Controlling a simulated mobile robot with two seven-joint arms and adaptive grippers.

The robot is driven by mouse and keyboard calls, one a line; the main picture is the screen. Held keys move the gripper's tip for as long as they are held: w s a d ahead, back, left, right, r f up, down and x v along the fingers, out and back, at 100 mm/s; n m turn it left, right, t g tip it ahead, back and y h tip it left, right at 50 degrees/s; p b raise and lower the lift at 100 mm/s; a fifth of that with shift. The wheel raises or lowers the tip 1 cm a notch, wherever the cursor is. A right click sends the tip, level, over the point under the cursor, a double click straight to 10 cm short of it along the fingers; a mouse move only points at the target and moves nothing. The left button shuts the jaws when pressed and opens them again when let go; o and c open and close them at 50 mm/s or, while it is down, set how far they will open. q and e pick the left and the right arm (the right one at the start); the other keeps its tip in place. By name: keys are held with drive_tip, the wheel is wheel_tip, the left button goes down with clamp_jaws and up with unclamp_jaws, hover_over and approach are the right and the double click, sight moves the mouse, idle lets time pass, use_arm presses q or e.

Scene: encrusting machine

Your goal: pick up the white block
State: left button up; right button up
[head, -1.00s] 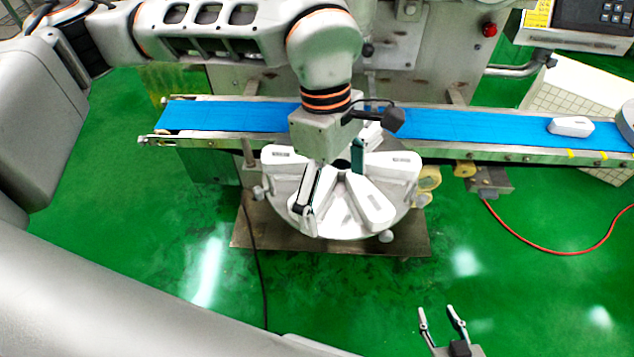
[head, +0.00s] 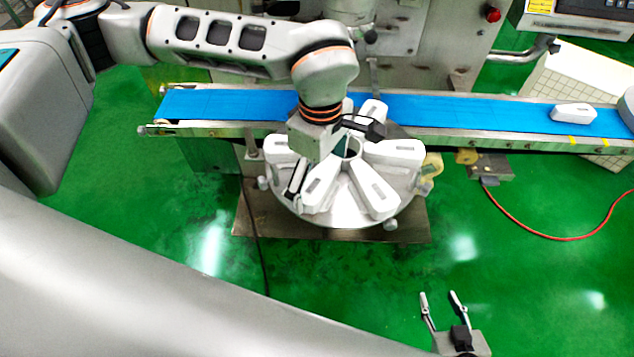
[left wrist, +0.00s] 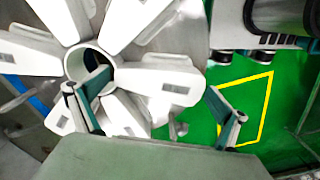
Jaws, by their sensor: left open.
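Several white blocks lie like spokes on a round metal disc (head: 345,219). One white block (head: 375,188) points toward the front and another (head: 395,152) to the right. Another white block (head: 573,113) lies on the blue conveyor belt. My left gripper (head: 322,168) is open over the front left of the disc, its fingers on either side of a white block (head: 322,190). In the left wrist view, a white block (left wrist: 165,82) shows between the two teal-padded fingers (left wrist: 155,108); I cannot tell whether they touch it. My right gripper (head: 442,305) is open and empty, low over the floor.
The blue conveyor (head: 450,110) runs behind the disc, in front of the metal machine body (head: 430,60). A ring-shaped hub (left wrist: 88,66) stands at the disc's centre. A red cable (head: 545,236) lies on the green floor at right. The floor in front is clear.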

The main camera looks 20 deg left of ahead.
use_arm(q)
drive_tip(key=c, duration=1.2)
drive_tip(key=shift+r, duration=0.1)
